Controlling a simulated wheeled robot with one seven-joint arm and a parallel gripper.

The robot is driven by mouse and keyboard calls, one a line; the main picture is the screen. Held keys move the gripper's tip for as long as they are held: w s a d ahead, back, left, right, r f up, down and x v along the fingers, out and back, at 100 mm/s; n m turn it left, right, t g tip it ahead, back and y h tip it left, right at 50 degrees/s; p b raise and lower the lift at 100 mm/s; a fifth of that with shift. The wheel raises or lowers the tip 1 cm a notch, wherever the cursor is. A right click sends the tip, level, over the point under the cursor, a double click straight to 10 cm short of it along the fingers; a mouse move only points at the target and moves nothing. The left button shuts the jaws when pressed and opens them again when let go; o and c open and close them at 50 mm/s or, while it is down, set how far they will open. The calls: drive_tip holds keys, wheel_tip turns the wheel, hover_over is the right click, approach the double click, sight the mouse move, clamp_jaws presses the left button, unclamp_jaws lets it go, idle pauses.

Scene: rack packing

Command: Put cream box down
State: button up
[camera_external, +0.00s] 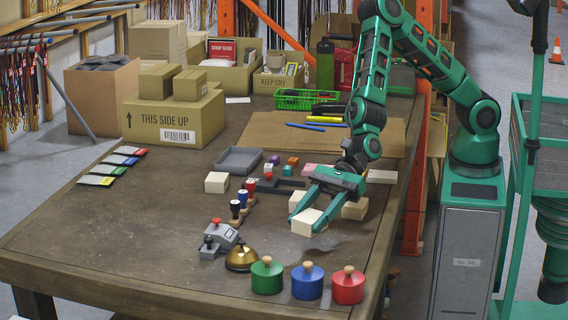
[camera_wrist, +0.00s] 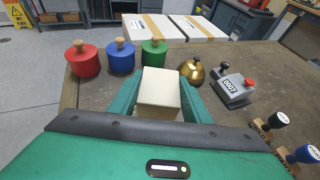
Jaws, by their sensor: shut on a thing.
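A cream box (camera_external: 309,222) is held between the two fingers of my gripper (camera_external: 303,214), over the front right part of the table. In the wrist view the cream box (camera_wrist: 159,89) sits between the teal fingers of my gripper (camera_wrist: 160,98), which are shut on its sides. I cannot tell whether its underside touches the table. Another cream box (camera_external: 217,182) lies to the left on the table, and one more cream box (camera_external: 355,208) lies just right of my gripper.
Green (camera_external: 267,276), blue (camera_external: 307,281) and red (camera_external: 348,285) knobbed pots stand at the front edge. A brass bell (camera_external: 241,258), a grey numbering stamp (camera_external: 219,241) and handled stamps (camera_external: 243,199) stand to the left. A grey tray (camera_external: 238,160) lies farther back. Bare table lies at left.

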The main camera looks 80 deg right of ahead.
sight(297, 249)
drive_tip(key=w+f, duration=0.1)
drive_tip(key=w+d+f, duration=0.1)
drive_tip(key=w, duration=0.1)
drive_tip(key=shift+w+d+f, duration=0.1)
drive_tip(key=shift+w, duration=0.1)
drive_tip(key=shift+f, duration=1.95)
drive_tip(key=shift+f, duration=0.1)
drive_tip(key=o, duration=1.1)
drive_tip(key=v, duration=1.2)
drive_tip(key=shift+r, duration=0.2)
